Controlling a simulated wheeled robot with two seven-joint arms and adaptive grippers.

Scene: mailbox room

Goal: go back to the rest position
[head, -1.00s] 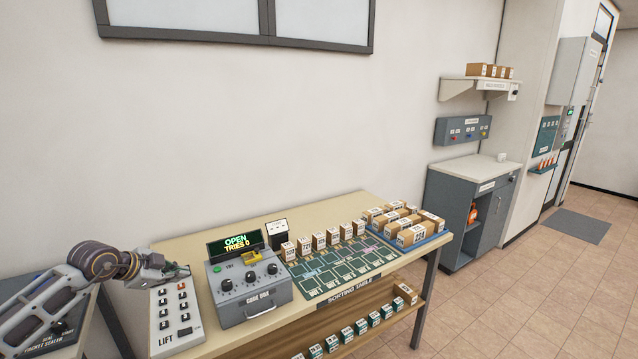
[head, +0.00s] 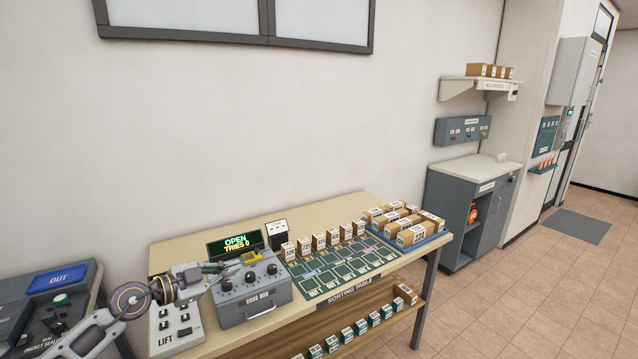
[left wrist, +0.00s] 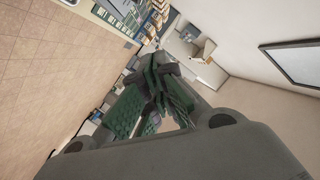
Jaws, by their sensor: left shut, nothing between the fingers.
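My left gripper (head: 222,274) is shut and empty. In the head view it hangs in front of the left part of the grey code box (head: 254,300), whose screen (head: 236,244) reads OPEN, TRIES 0. The arm comes in from the lower left and hides much of the LIFT keypad (head: 172,344). The left wrist view shows the dark green fingers (left wrist: 160,95) close together, with nothing held between them. My right gripper shows in neither view.
The sorting table (head: 190,246) carries several small boxes, a green sorting mat (head: 340,270) and a blue tray of parcels (head: 440,238). A packet sealer (head: 45,312) stands at the left. A grey cabinet (head: 465,205) is beyond, with open floor (head: 540,290) at the right.

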